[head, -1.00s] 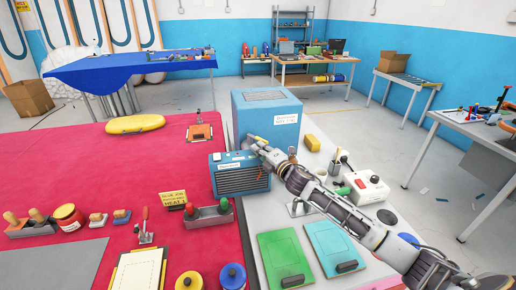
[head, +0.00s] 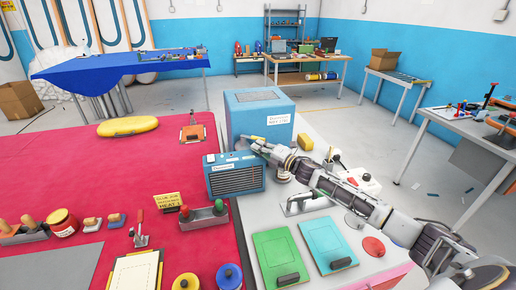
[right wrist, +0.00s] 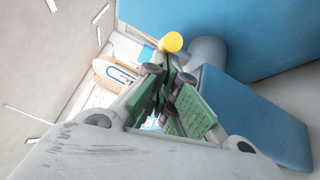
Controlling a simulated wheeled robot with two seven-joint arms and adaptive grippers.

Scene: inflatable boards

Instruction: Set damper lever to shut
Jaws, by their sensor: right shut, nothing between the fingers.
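My right gripper (head: 256,147) reaches in from the right to the gap between a large blue cabinet (head: 259,114) and a smaller blue louvred unit (head: 236,178). In the right wrist view its green-padded fingers (right wrist: 167,78) are shut with nothing between them. A round yellow knob (right wrist: 172,42), seemingly the damper lever's end, shows just beyond the fingertips. A grey cylinder (right wrist: 207,52), like a duct, lies beside it to the right. The lever's arm is hidden, so its setting cannot be told. Whether the fingers touch the knob cannot be told. My left gripper is not in view.
Green and teal boards (head: 277,255) lie right of the red mat. The mat's middle is mostly clear.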

